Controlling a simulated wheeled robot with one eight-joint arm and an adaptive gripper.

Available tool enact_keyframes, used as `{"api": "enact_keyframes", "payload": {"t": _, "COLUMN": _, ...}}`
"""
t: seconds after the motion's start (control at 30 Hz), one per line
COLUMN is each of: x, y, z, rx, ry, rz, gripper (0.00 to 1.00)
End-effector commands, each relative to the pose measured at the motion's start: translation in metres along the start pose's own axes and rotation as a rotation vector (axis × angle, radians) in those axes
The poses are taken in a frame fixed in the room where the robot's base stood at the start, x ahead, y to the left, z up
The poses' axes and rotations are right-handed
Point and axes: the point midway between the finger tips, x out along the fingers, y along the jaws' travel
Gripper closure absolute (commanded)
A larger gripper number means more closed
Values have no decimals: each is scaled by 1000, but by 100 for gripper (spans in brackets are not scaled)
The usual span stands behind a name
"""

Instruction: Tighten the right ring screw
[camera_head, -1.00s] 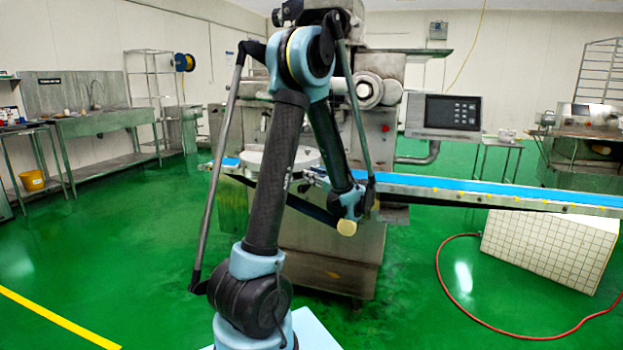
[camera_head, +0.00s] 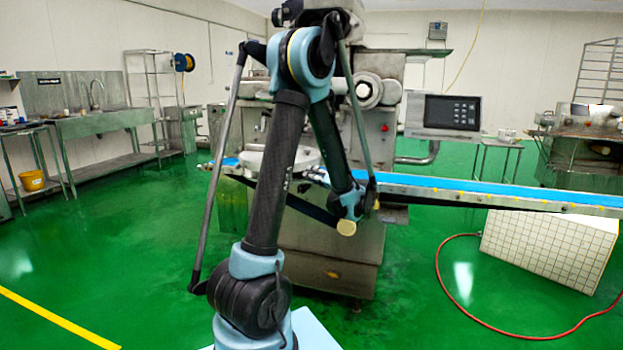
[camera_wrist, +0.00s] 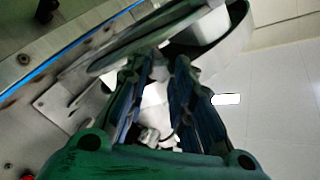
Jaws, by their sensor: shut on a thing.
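My gripper (camera_wrist: 157,80) shows in the wrist view as two dark blue ribbed fingers, reaching up to the underside of a round metal disc (camera_wrist: 125,50) on the machine. The fingers are closed in on a small part, by its place the right ring screw, but the fingers and glare mostly hide it. A small shiny metal piece (camera_wrist: 150,136) shows low between the fingers. In the head view the encrusting machine (camera_head: 330,245) stands behind my arm, and its round disc (camera_head: 300,158) is partly covered. My fingers cannot be made out there.
A blue conveyor belt (camera_head: 480,190) runs across the machine and out to the right. A control panel (camera_head: 452,112) stands above it. A tiled white box (camera_head: 550,247) and a red hose (camera_head: 442,270) are on the floor at right. The green floor at left is open.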

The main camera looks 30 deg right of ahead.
Motion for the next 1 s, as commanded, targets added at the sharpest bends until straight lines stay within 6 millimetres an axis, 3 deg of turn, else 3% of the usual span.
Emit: {"api": "enact_keyframes", "payload": {"t": 1.0, "x": -1, "y": 5, "z": 2, "rx": 962, "ry": 3, "rz": 5, "gripper": 100}}
